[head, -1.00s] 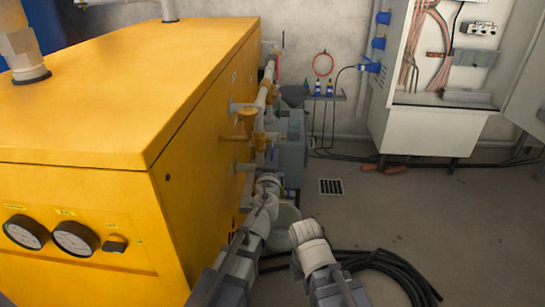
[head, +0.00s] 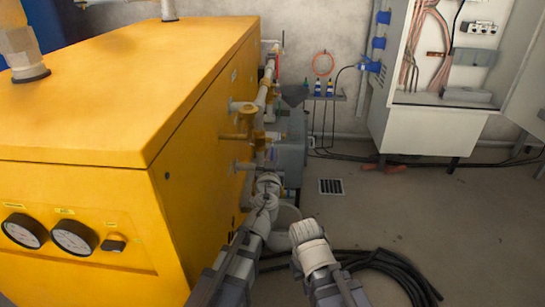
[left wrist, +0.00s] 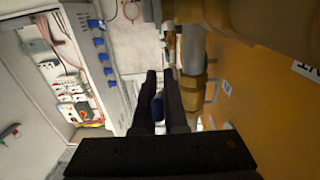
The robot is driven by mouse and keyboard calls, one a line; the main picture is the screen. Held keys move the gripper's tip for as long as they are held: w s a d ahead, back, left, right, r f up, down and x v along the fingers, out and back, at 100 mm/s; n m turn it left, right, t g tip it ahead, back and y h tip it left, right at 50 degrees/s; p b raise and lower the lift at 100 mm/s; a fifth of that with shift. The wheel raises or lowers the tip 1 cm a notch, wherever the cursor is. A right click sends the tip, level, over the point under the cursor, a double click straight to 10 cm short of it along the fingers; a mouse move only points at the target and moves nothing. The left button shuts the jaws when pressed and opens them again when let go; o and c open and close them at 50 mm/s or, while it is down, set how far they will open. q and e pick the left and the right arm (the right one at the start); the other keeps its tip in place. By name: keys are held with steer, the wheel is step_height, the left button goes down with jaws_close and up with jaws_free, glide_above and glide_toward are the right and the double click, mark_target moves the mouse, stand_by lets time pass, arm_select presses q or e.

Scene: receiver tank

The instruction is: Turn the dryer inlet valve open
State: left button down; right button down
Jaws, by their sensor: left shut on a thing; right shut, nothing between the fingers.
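In the left wrist view my left gripper (left wrist: 160,98) has its two dark fingers close together, shut on a small blue piece (left wrist: 158,107) that looks like a handle grip. Whether this belongs to the dryer inlet valve I cannot tell. Brass-coloured pipework (left wrist: 192,50) runs just right of the fingers. In the head view my left wrist (head: 266,190) is beside the right side of the yellow dryer cabinet (head: 215,115), below the brass valve fittings (head: 240,136). The wrist hides the fingers and grip there. My right arm shows low in the middle, but its gripper does not.
An open electrical cabinet (head: 425,125) stands at the back right. Black hoses (head: 385,262) lie coiled on the floor near my right arm. A floor drain (head: 331,187) is further back. A grey unit (head: 291,155) stands behind the pipework. The right floor is clear.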

arm_select(q)
steer(key=shift+w+a+f+t+b, duration=0.1)
steer(key=shift+w+f+t+b, duration=0.3)
steer(key=shift+t+b, duration=1.05)
steer(key=shift+b, duration=1.2)
steer(key=shift+r, duration=0.1)
steer(key=c, duration=1.2)
jaws_free()
steer(key=shift+c, duration=0.2)
steer(key=b+v, duration=0.2)
steer(key=v, duration=0.5)
steer(key=shift+s, duration=0.4)
